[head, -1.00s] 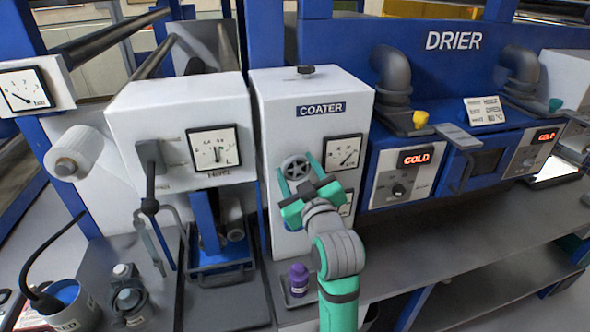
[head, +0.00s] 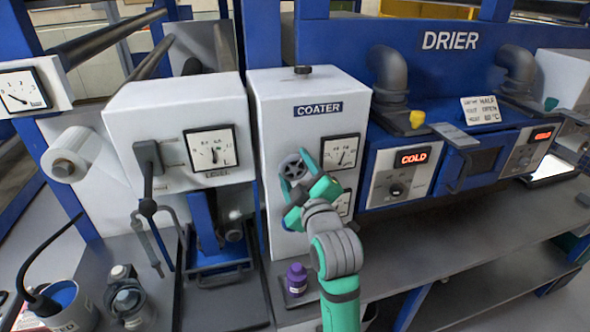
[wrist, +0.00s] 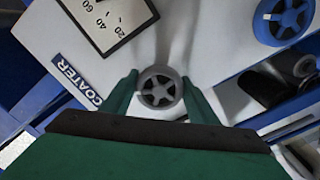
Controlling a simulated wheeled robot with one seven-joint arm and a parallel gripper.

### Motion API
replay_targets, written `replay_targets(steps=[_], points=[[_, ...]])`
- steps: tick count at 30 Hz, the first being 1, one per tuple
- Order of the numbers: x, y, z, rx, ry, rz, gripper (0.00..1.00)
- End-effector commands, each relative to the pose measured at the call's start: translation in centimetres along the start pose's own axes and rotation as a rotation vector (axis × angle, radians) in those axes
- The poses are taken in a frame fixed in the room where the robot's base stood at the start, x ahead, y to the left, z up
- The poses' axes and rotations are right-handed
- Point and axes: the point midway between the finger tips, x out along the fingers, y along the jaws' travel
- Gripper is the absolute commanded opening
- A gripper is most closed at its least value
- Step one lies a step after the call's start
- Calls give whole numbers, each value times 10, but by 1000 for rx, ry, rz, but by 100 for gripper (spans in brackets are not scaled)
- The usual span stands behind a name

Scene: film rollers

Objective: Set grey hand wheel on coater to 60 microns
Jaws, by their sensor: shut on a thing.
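The grey hand wheel (head: 293,167) is on the front of the white coater cabinet (head: 270,120), under the COATER label. In the wrist view the grey hand wheel (wrist: 160,88) sits between my two green fingers. My gripper (head: 302,180) is shut on it, one finger on each side. The coater's upper dial (head: 341,152) is right of the wheel; its needle leans up and right, but its exact reading is too small to tell. In the wrist view the dial (wrist: 108,22) is cut off, with 20, 40 and 60 visible.
A blue wheel (wrist: 285,18) is on the same panel, below the grey one. A lower dial (head: 343,203) is partly hidden by my arm. A purple-capped bottle (head: 297,279) stands on the bench below. The drier (head: 450,75) is to the right.

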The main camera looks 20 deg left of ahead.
Motion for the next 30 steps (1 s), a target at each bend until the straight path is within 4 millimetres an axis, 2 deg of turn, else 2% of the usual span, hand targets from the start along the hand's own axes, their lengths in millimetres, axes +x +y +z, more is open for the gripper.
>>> replay_targets(steps=[7,8,9,10,21,26,30], points=[[0,-2,-2,1,4,-5,31],[0,-2,-2,1,4,-5,61],[0,-2,-2,1,4,-4,70],[0,-2,-2,1,4,-4,72],[-5,0,0,1,1,-1,72],[-27,0,-1,1,2,0,72],[-54,0,0,1,2,1,72]])
